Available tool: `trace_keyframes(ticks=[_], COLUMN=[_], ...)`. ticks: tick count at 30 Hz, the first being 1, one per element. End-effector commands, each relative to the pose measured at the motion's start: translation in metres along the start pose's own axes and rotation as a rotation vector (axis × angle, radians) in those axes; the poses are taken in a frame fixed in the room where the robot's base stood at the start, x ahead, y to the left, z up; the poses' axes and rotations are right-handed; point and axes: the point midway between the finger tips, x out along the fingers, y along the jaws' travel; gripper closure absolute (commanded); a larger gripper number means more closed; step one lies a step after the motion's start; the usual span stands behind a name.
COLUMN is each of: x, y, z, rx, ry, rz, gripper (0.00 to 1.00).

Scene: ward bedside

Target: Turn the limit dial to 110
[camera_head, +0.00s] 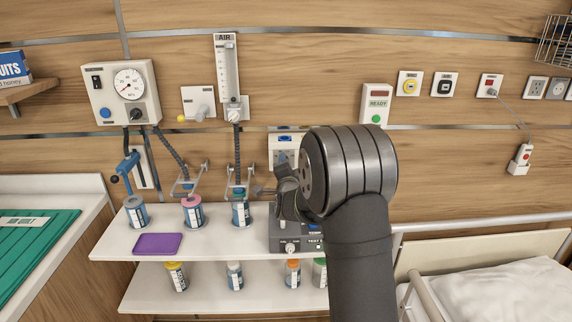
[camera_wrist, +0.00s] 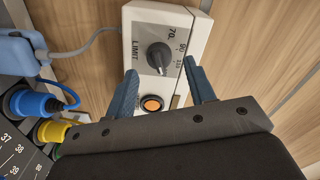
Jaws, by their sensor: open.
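The limit dial (camera_wrist: 158,58) is a dark round knob on a grey-faced white box (camera_wrist: 145,13). The word LIMIT and the marks 70, 90 and a smaller, tilted 110 are printed around it. Which mark the knob points to is hard to tell. My gripper (camera_wrist: 160,68) is open in the wrist view, one blue finger to the lower left of the knob and one to its right. I see no grip on the knob. In the head view my gripper (camera_head: 284,192) is at the wall, mostly covered by my wrist, and I cannot make out the dial there.
An orange button (camera_wrist: 152,104) is just below the dial, between the fingers. Blue (camera_wrist: 30,103) and yellow (camera_wrist: 50,132) plugs are at lower left. In the head view, a grey box (camera_head: 290,247) stands on the white shelf (camera_head: 120,246) beside several jars. A bed rail (camera_head: 480,222) is at right.

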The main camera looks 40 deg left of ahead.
Motion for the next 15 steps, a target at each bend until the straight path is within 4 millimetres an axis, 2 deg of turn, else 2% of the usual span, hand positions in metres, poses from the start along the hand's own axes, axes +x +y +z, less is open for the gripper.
trace_keyframes(ticks=[6, 15], x=[0.018, 0.021], y=[0.0, 0.0], z=[0.0, 0.0], rx=[0.0, 0.0], ry=[0.0, 0.0], rz=[0.0, 0.0], gripper=[0.5, 0.5])
